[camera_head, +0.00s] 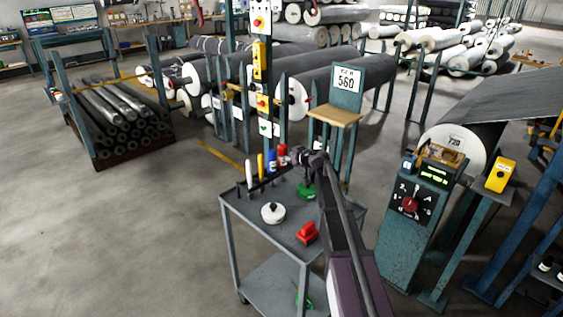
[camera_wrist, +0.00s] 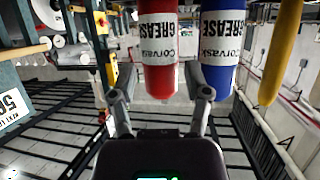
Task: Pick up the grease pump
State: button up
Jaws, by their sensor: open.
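A red tube marked GREASE (camera_head: 282,150) and a blue tube marked GREASE (camera_head: 271,161) stand on the far edge of the grey cart. I cannot tell which one is the grease pump. My gripper (camera_head: 298,157) is open at the cart's far side, beside the red tube. In the wrist view, which looks upside down, the red tube (camera_wrist: 158,45) shows between my open fingers (camera_wrist: 161,90). The blue tube (camera_wrist: 221,50) is just right of it, near the right finger. I cannot tell whether anything touches.
A yellow tube (camera_head: 260,165) and a white one (camera_head: 249,173) stand in the same row. The cart top (camera_head: 260,233) bears a white round container (camera_head: 272,213), a red object (camera_head: 307,233) and a green item (camera_head: 306,191). A wooden-topped stand (camera_head: 336,115) is behind.

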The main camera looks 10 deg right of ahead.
jog(key=shift+b+x, duration=0.6)
jog(key=shift+x, duration=1.6)
jog(key=shift+r, duration=0.15)
jog(key=c, duration=0.8)
jog(key=shift+r, duration=0.2)
notch_tip(320, 180, up, 10)
jog(key=p, duration=1)
jog(key=shift+f, duration=0.2)
